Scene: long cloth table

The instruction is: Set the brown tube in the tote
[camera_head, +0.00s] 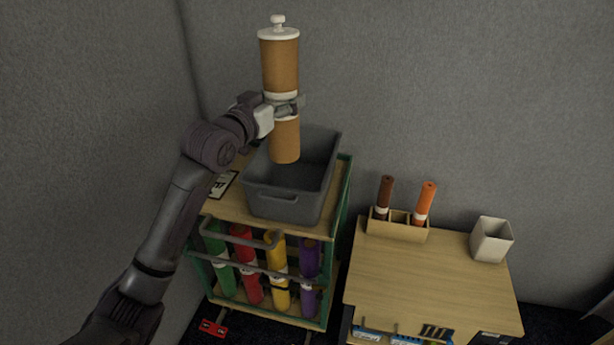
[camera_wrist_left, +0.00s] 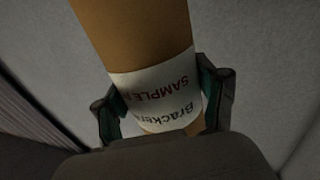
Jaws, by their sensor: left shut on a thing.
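The brown tube (camera_head: 280,68) is light brown with a white cap and knob on top and a white label band around its middle. My left gripper (camera_head: 285,104) is shut on it at the band and holds it nearly upright. The left wrist view shows the tube (camera_wrist_left: 135,30) between the two fingers (camera_wrist_left: 165,105), its printed label (camera_wrist_left: 160,92) facing the camera. The grey tote (camera_head: 286,206) sits on top of a wooden cart, open side up. The tube's lower end overlaps the tote's opening in the head view; its height above the tote is hard to tell. My right gripper is not in view.
The cart (camera_head: 237,210) holds green, red, yellow and purple tubes (camera_head: 309,262) on a lower level. To the right, a wooden cabinet (camera_head: 420,275) bears a rack (camera_head: 398,230) with dark brown and orange tubes (camera_head: 424,203), and a pale square bin (camera_head: 491,240). A wall stands close behind.

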